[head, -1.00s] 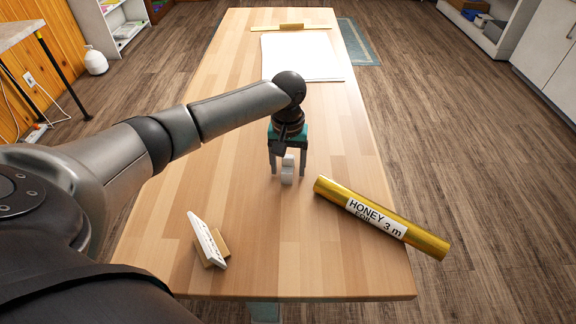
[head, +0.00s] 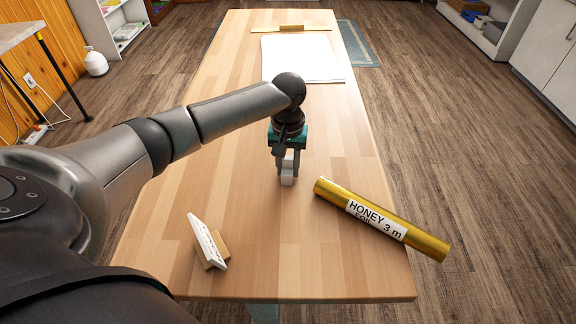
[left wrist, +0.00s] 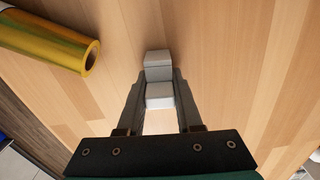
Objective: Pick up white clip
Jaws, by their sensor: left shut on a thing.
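The white clip (head: 287,179) is a small pale block-like piece on the wooden table, near the middle of the head view. My left gripper (head: 287,173) points down over it, with its fingers closed on the clip's sides. In the left wrist view the clip (left wrist: 158,69) shows between and just beyond the fingertips of my left gripper (left wrist: 159,86). Part of the clip is hidden by the fingers in the head view. I cannot tell whether it touches the table. My right gripper is not in view.
A gold roll labelled honey foil (head: 415,240) lies to the right of the clip, overhanging the table's right edge. A white strip on a wooden stand (head: 207,241) is at the front left.

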